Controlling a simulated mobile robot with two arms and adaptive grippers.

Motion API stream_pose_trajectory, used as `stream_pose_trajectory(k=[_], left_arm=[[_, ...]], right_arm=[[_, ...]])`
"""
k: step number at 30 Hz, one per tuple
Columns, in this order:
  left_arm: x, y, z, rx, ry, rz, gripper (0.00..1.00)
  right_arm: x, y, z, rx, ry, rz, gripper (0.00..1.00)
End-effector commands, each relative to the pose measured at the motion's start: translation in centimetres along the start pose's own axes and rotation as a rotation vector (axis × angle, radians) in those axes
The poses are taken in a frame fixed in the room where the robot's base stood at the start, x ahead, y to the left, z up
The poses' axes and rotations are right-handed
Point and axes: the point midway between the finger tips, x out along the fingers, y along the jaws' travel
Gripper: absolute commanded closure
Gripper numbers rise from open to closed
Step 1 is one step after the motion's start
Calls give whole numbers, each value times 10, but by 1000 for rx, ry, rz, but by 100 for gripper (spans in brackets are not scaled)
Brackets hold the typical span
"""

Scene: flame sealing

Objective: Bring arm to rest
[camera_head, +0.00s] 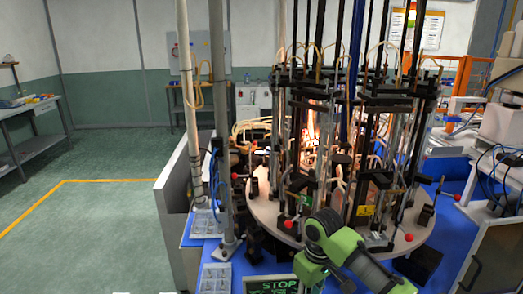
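One of my arms, green with a dark joint, shows at the bottom, right of the middle, bent in front of the machine's round table. No gripper fingers can be made out on it. My other arm does not show. The flame-sealing machine (262,205) stands ahead, with a pale round plate, dark upright rods and several clamps. An orange flame (311,125) burns among the rods. A screen reading STOP (281,286) sits at the bottom edge, just left of my arm.
Two tall pipes stand left of the machine, with clear trays (215,277) by their feet. A grey workbench (30,105) is at the far left. The green floor (100,225) with a yellow line is open on the left. White equipment (503,125) stands at the right.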

Motion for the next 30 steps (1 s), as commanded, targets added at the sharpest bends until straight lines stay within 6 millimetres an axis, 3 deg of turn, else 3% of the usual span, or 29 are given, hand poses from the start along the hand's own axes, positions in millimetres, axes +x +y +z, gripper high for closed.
stream_pose_trajectory(k=[1,4,12,18,24,30], left_arm=[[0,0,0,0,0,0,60],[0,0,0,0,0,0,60],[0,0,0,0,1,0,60],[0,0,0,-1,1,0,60],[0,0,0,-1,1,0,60],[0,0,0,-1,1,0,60]], right_arm=[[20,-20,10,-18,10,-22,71],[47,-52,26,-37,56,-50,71],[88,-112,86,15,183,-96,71],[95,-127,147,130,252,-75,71],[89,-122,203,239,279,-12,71],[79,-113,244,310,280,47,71]])
